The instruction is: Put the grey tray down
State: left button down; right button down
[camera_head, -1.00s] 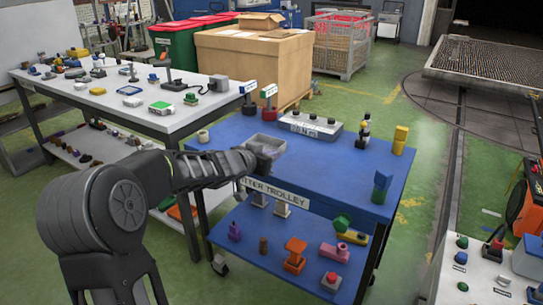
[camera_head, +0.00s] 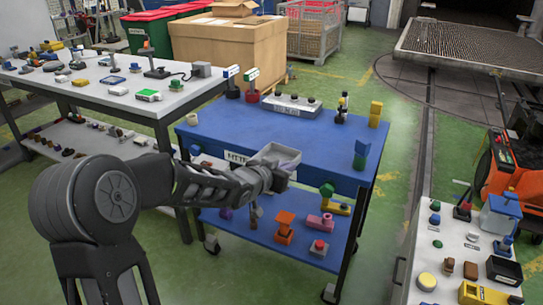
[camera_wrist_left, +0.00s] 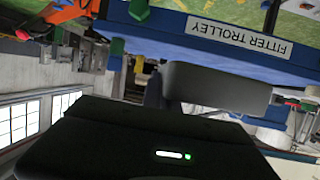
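My left gripper (camera_head: 266,177) is shut on the tray's near side. In the left wrist view the tray (camera_wrist_left: 215,88) shows as a plain grey wall below the trolley's label, with the dark gripper body in front. The fingertips are mostly hidden, and I cannot tell whether the tray touches the trolley. My right gripper is in neither view.
The trolley top's middle is clear. A grey button box (camera_head: 292,104), yellow blocks (camera_head: 375,114) and a green-and-blue stack (camera_head: 360,155) stand around it. The lower shelf (camera_head: 258,229) holds several coloured parts. A white table (camera_head: 428,262) stands at the lower right.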

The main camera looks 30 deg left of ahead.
pick_arm(q)
jog(key=s+d+f+p, duration=0.1)
jog(key=s+d+f, duration=0.2)
jog(key=d+f, duration=0.2)
jog(key=s+d+f+n+y+p, duration=0.1)
jog(key=s+d+f, duration=0.2)
jog(key=d+f, duration=0.2)
jog(key=shift+s+d+f+p, duration=0.15)
jog(key=shift+d+p, duration=0.15)
jog(key=shift+d, duration=0.4)
